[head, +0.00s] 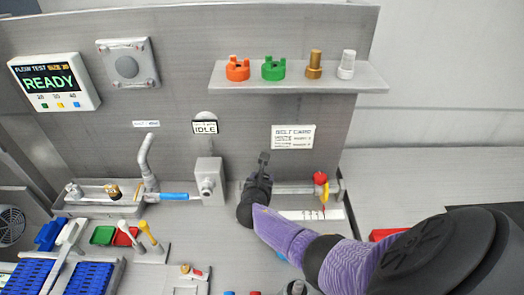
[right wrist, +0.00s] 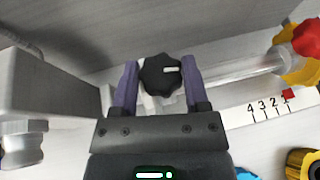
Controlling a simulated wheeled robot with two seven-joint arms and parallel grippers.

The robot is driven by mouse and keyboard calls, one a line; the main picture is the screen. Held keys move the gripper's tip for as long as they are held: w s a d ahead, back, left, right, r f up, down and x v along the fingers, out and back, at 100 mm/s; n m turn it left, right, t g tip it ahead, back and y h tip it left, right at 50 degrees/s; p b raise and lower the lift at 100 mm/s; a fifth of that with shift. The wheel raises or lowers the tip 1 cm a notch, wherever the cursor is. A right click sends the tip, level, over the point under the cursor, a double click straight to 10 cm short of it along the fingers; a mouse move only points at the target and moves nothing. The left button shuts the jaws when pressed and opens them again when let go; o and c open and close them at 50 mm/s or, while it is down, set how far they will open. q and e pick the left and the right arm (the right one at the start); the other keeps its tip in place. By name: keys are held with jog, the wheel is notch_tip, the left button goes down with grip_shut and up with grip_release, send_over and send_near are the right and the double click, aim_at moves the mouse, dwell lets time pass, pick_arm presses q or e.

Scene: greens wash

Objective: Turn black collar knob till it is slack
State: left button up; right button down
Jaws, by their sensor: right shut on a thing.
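The black collar knob (right wrist: 161,75) is in the right wrist view, a lobed knob with a white mark at its right side. My right gripper (right wrist: 162,82) has its two purple fingers on either side of the knob and is shut on it. In the head view my right gripper (head: 262,165) is at the rail below the label, and the knob is mostly hidden there by the gripper. My left gripper is not in view.
A metal block (head: 209,182) stands just left of my gripper. The rail (right wrist: 240,76) runs right to a red and yellow fitting (head: 320,181). A numbered scale (right wrist: 268,107) lies below it. A shelf (head: 300,88) with several fittings is above. The display (head: 53,82) reads READY.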

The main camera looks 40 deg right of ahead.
jog(key=shift+w+f+m+g+h+b, duration=0.15)
jog(key=shift+m+g+h+b, duration=0.35)
jog(key=shift+m+g, duration=0.25)
jog(key=m+g+h+b, duration=0.1)
jog(key=m+g+b, duration=0.2)
jog(key=g+b, duration=0.1)
jog(key=m+g+h+b, duration=0.1)
jog(key=m+g+b, duration=0.3)
jog(key=b, duration=0.2)
jog(key=shift+w+a+f+m, duration=0.1)
jog(key=shift+w+f+m, duration=0.05)
jog(key=shift+w+m, duration=0.1)
jog(key=shift+r+m+g+b, duration=0.25)
jog(key=shift+m+g+b, duration=0.25)
jog(key=shift+g+b, duration=0.4)
jog(key=shift+c, duration=0.4)
grip_release()
notch_tip(320, 180, up, 10)
jog(key=p, duration=0.6)
jog(key=shift+p, duration=0.4)
